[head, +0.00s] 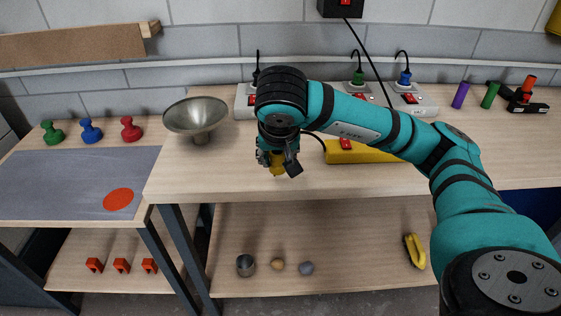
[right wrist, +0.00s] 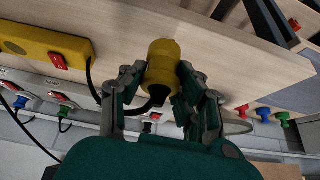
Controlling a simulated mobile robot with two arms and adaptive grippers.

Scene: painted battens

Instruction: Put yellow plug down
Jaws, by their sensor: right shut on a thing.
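My right gripper (head: 277,167) points down over the front part of the wooden table, left of the yellow power strip (head: 372,154). It is shut on the yellow plug (head: 277,160), which is partly hidden by the fingers in the head view. In the right wrist view the yellow plug (right wrist: 163,60) sits between both fingers of the gripper (right wrist: 160,78). A black cable loops from the plug's back end towards the yellow strip (right wrist: 22,42) with its red switch. I cannot tell whether the plug touches the tabletop. My left gripper is not in view.
A metal funnel-shaped bowl (head: 197,116) stands left of the gripper. White power strips (head: 412,101) with green and blue plugs are at the back. Purple (head: 460,95) and green (head: 490,95) cylinders stand at right. Tabletop between bowl and yellow strip is mostly clear.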

